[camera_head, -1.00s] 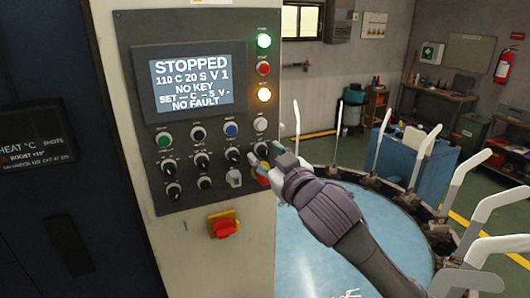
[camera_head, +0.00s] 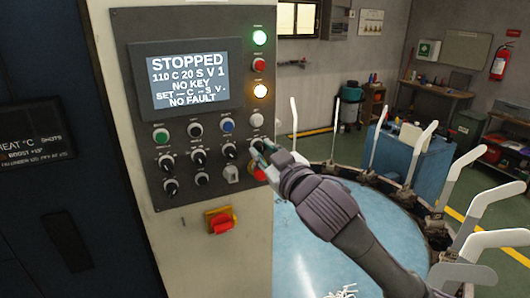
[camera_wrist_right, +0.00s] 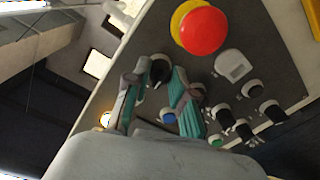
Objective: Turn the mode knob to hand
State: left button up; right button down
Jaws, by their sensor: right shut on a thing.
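The control panel (camera_head: 205,130) carries several black selector knobs below its screen (camera_head: 190,75). My right gripper (camera_head: 261,150) is at the right end of the upper knob row and covers the knob there in the head view. In the right wrist view the fingers (camera_wrist_right: 157,84) stand on both sides of that black knob (camera_wrist_right: 159,68), shut on it. Its label is too small to read, so I cannot confirm that it is the mode knob or tell its setting. My left gripper is not in view.
A red emergency button on yellow (camera_wrist_right: 204,30) and a grey key switch (camera_head: 231,174) are close to the gripper. A red-and-yellow rotary switch (camera_head: 220,221) is lower. White sock forms (camera_head: 470,172) ring the blue round table (camera_head: 310,240) at right.

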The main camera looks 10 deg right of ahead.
jog(key=n, duration=0.3)
jog(key=shift+n, duration=0.4)
jog(key=shift+r+n, duration=0.1)
jog(key=shift+n, duration=1.8)
jog(key=c, duration=1.3)
grip_release()
jog(key=o, duration=0.3)
jog(key=shift+w, duration=0.15)
jog(key=shift+o, duration=0.2)
jog(key=v, duration=0.7)
jog(key=shift+s, duration=0.25)
